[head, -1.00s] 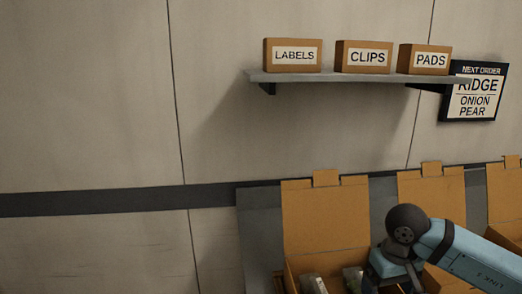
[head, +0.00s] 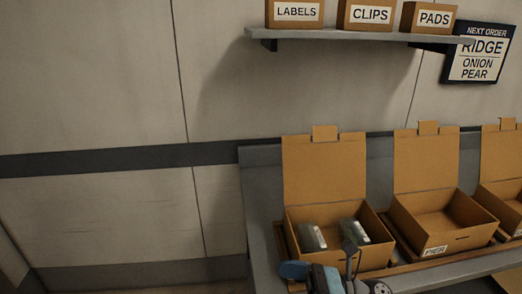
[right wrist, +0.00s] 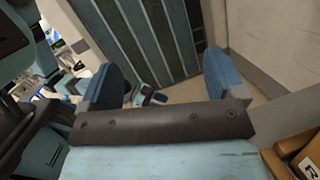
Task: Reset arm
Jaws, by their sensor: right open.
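My right gripper (right wrist: 165,70) is open in the right wrist view, with its two blue fingers spread wide and nothing between them. In the head view my right arm is low at the bottom edge, in front of the left open box (head: 335,262), with a blue finger showing beside it. I cannot tell whether it touches the box.
The left box holds two grey packages (head: 312,237). The middle box (head: 400,232), labelled PIER, looks empty. A third box (head: 505,200) is cut off at right. They stand on a grey bench (head: 262,195). A shelf (head: 350,35) with labelled boxes hangs above.

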